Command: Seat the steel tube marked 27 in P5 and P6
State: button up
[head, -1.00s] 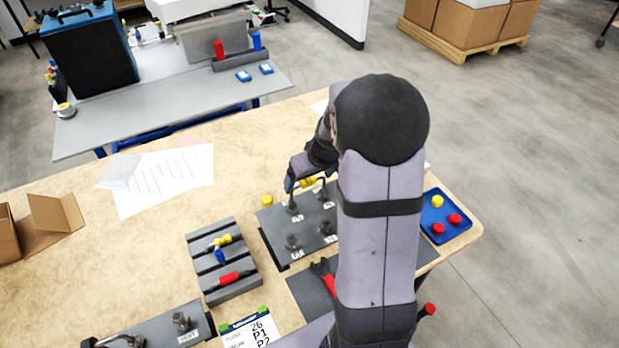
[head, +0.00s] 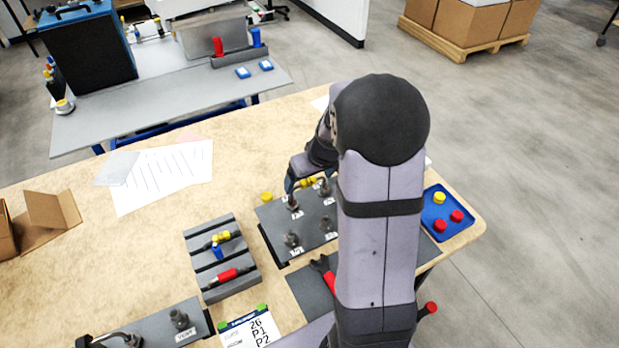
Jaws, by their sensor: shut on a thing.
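My gripper (head: 300,183) is over the back of a dark grey plate (head: 308,229), partly hidden by my arm. It is shut on a bent steel tube with a yellow sleeve (head: 309,182). The tube's ends are at the two back fittings, one at left (head: 292,204) and one at right (head: 325,188). I cannot tell whether the ends are inside the fittings or just above them. Two front fittings, at left (head: 292,239) and right (head: 326,224), stand empty. The plate's labels and the tube's number are too small to read.
A slotted grey rack (head: 229,279) left of the plate holds yellow, blue and red-marked pieces. A yellow cap (head: 266,196) stands by the plate's back left corner. A blue tray (head: 447,213) with caps is at right.

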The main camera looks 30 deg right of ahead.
jog(key=o, duration=0.9)
jog(key=shift+o, duration=0.2)
jog(key=b+v, duration=0.1)
jog(key=v, duration=0.6)
jog(key=shift+r, duration=0.15)
